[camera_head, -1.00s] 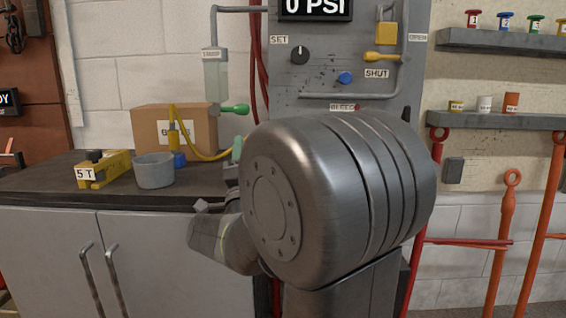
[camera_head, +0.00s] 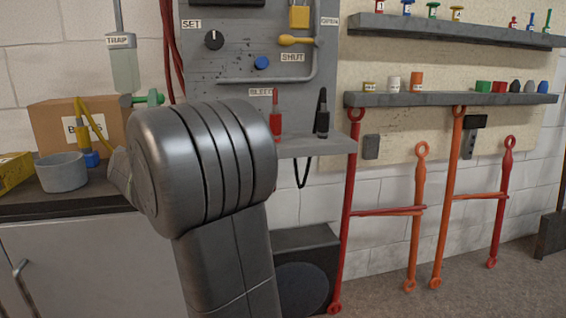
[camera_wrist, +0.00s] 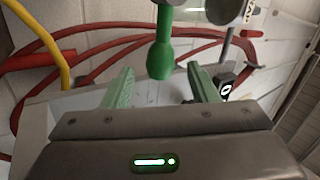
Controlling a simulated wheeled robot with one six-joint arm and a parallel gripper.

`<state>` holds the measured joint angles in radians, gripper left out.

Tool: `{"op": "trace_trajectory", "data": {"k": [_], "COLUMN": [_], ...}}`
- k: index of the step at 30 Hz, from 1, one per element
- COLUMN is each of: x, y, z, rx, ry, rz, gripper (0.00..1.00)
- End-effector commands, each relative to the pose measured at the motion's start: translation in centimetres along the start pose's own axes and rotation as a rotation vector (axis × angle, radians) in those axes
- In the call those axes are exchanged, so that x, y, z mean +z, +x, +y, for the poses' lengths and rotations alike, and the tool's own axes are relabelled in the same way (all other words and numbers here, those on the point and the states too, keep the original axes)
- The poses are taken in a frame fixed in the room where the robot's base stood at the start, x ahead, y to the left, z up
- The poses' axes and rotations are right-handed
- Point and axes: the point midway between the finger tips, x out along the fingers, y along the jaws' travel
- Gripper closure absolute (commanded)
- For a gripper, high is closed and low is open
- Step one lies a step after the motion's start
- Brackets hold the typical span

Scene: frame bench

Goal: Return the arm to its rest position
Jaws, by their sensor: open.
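My gripper (camera_wrist: 160,72) is open in the wrist view, with its two pale green fingers apart. A green handle (camera_wrist: 159,58) hangs between or just beyond the fingertips. I cannot tell whether a finger touches it. In the head view my large grey arm joint (camera_head: 205,165) fills the left middle, in front of the bench and panel. The gripper's fingers are hidden there. A green valve handle (camera_head: 150,98) under the trap (camera_head: 123,70) shows just above the joint.
A grey cup (camera_head: 62,176), a cardboard box (camera_head: 52,122) and a yellow tool (camera_head: 14,172) stand on the bench at left. A small shelf (camera_head: 318,147) holds red and black leads. Red and orange bars (camera_head: 447,190) lean at right. Floor at lower right is clear.

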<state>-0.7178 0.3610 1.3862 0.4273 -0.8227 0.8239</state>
Motion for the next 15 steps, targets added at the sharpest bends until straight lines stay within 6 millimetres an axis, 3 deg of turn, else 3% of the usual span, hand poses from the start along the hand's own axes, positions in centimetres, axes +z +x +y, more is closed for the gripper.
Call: {"op": "trace_trajectory", "data": {"k": [15], "x": [0.02], "y": [0.90], "z": [0.00], "rx": [0.000], "ry": [-0.001], "rz": [-0.001], "gripper": [0.47]}}
